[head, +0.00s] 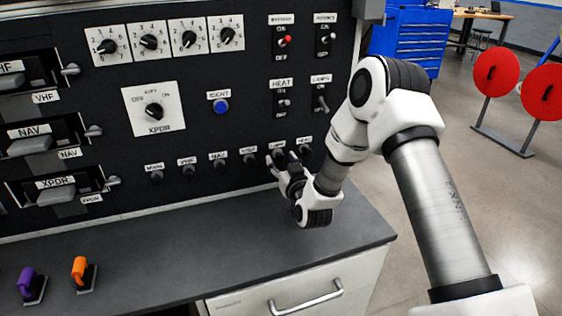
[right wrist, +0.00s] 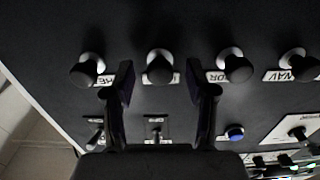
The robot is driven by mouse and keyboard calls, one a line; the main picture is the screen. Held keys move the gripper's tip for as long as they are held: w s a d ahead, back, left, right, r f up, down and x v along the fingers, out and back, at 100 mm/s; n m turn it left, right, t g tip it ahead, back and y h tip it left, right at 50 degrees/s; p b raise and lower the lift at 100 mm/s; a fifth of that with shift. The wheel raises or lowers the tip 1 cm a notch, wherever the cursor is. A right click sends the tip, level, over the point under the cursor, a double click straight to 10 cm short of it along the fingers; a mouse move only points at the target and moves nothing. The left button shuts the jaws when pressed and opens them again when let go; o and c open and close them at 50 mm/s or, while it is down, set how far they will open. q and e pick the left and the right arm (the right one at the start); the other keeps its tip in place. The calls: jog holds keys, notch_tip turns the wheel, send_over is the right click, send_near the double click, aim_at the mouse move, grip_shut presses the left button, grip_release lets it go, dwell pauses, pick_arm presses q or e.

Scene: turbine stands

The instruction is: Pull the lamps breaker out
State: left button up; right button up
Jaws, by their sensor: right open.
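The lamps breaker (right wrist: 160,68) is a round black knob with a pale collar. It stands in the bottom row of the panel, between the heat breaker (right wrist: 89,70) and the XPDR breaker (right wrist: 236,68). My right gripper (right wrist: 160,82) is open in the right wrist view, one finger on each side of the lamps breaker, with gaps to it. In the head view my right gripper (head: 282,163) is at the panel's bottom row and mostly hides the lamps breaker. My left gripper is not in view.
Neighbouring breakers stand close on both sides, including the NAV breaker (right wrist: 300,64). Toggle switches and a blue ident button (head: 221,107) sit above. A grey counter (head: 220,240) lies below, with purple (head: 28,280) and orange (head: 80,270) items at its left.

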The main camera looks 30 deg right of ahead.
jog(key=shift+w, duration=0.3)
grip_shut()
jog(key=shift+s, duration=0.5)
jog(key=shift+o, duration=0.8)
grip_release()
jog(key=shift+a, duration=0.1)
jog(key=shift+s, duration=0.1)
